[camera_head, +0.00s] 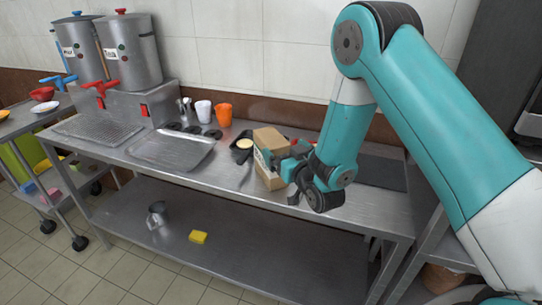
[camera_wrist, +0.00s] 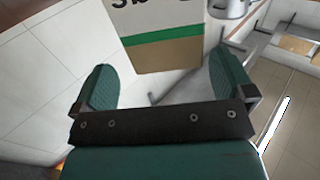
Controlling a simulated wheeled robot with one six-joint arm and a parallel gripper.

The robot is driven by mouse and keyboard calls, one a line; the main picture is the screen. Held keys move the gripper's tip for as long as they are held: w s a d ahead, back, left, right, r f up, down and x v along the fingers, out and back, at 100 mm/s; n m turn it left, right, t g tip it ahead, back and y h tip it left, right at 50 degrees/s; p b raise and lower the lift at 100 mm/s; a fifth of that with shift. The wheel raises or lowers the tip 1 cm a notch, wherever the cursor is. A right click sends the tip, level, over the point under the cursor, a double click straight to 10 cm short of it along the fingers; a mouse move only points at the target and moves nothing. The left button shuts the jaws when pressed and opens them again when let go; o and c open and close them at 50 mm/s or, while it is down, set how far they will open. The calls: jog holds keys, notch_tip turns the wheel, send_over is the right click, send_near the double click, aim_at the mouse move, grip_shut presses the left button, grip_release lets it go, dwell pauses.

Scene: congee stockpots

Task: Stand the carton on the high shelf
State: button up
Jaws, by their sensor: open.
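The carton (camera_head: 267,150) is a brown box with a pale label, upright on the steel counter. In the wrist view the carton (camera_wrist: 165,50) shows a white face with dark print and a green stripe above a brown band. My gripper (camera_head: 285,167) is at the carton's right side in the head view. In the wrist view my gripper (camera_wrist: 160,88) has its two green fingers spread wide, with the carton's lower part ahead of and between them. I cannot tell whether either finger touches it. No high shelf is clearly seen.
The steel counter (camera_head: 235,180) holds a tray (camera_head: 172,150), an orange cup (camera_head: 223,115), a white cup (camera_head: 203,111) and a black pan (camera_head: 242,148) close left of the carton. Two dispensers (camera_head: 130,52) stand at the back left. A lower shelf (camera_head: 245,238) holds a yellow sponge (camera_head: 198,237) and a metal jug (camera_head: 157,214).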

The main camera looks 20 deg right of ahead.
aim_at(275, 140)
jog(key=w+p, duration=0.1)
jog(key=w+a+p, duration=0.1)
jog(key=w+p, duration=0.2)
jog(key=shift+a+r, duration=0.15)
jog(key=shift+r, duration=0.1)
jog(key=shift+w+a+f+p, duration=0.1)
jog(key=shift+w+f+p, duration=0.2)
jog(key=shift+w+p, duration=0.15)
jog(key=shift+c, duration=0.2)
jog(key=shift+r, duration=0.1)
jog(key=c, duration=1.6)
